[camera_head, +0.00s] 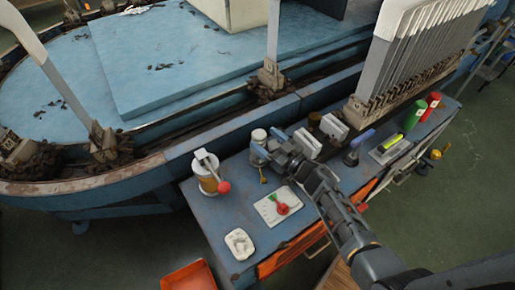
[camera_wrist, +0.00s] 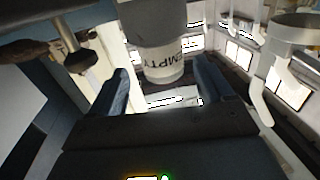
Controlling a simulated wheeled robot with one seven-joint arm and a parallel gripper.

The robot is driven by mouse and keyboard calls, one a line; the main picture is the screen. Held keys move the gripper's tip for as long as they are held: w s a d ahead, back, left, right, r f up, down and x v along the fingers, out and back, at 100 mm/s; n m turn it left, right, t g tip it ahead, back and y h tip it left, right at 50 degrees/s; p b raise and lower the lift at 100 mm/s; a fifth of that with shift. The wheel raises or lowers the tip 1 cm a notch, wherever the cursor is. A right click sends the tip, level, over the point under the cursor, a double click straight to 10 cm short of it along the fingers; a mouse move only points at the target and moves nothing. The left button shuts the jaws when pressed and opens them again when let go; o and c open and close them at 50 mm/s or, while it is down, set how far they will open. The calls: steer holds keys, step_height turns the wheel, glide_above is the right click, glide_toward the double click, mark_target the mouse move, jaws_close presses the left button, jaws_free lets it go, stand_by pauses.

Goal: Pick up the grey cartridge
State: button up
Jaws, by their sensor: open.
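A pale grey cylinder (camera_head: 259,135), which looks like the grey cartridge, stands on the blue bench beside the machine. In the wrist view the grey cartridge (camera_wrist: 163,38) has a pale band with the word "EMPTY" on it. My gripper (camera_head: 262,153) is at the cylinder, reaching in from the right. In the wrist view my gripper (camera_wrist: 164,72) is open, with one dark finger on each side of the cartridge. Gaps show between the cartridge's lower end and both fingers. The head view does not show whether they touch.
A pot with a white lever and red knob (camera_head: 208,172) stands left of my gripper. White blocks (camera_head: 307,144) stand close on its right. A white dish (camera_head: 240,244) and a pad with a red item (camera_head: 278,207) lie nearer. Green (camera_head: 415,114) and red (camera_head: 431,106) cylinders stand far right.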

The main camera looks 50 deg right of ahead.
mark_target(255, 133)
steer(key=w+b, duration=0.1)
steer(key=w, duration=0.4)
steer(key=shift+w+d+f, duration=0.1)
steer(key=c, duration=1.3)
